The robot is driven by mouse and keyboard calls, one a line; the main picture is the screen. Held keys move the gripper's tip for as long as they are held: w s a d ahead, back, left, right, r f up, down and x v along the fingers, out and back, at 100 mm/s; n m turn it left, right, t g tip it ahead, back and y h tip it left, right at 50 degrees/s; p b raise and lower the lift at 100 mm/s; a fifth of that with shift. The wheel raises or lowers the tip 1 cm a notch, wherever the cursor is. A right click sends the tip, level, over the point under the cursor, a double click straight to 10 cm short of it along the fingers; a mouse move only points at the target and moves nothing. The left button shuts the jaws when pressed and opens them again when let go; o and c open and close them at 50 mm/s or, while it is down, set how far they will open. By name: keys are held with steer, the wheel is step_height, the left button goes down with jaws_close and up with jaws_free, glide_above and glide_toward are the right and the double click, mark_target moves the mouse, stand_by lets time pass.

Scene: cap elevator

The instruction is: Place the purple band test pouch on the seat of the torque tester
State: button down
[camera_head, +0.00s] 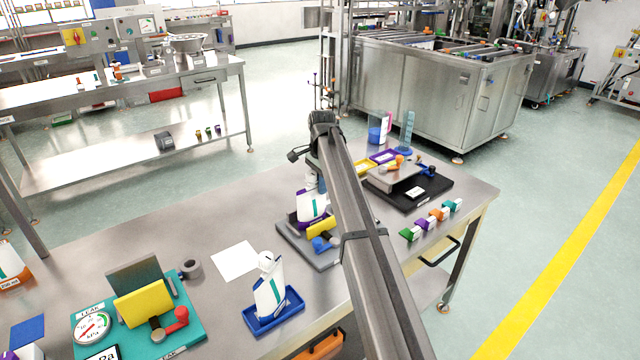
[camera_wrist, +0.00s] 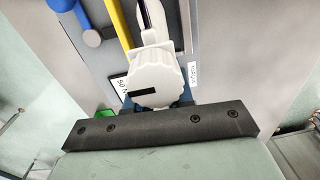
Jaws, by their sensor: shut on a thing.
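The purple band test pouch (camera_head: 311,204), white with a white cap, is upright over the purple seat (camera_head: 300,222) of the torque tester in the head view. I cannot tell whether its base rests fully there. The torque tester (camera_head: 322,258) has a grey base, a yellow block (camera_head: 321,228) and a blue knob (camera_head: 320,244). In the wrist view the ribbed white cap (camera_wrist: 158,80) is right before my gripper (camera_wrist: 160,122), with the yellow block and blue knob at upper left. My gripper is shut on the pouch; its fingertips are mostly hidden.
A pouch in a blue tray (camera_head: 262,322) stands in front, near a white sheet (camera_head: 235,258). The teal leak tester (camera_head: 185,335) is at lower left. A black station (camera_head: 425,198) and several coloured clips (camera_head: 432,218) are to the right. The bench's back left is clear.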

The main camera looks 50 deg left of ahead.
steer(key=c, duration=1)
jaws_free()
steer(key=shift+r, duration=0.1)
step_height(320, 180, up, 12)
steer(key=shift+d, duration=0.3)
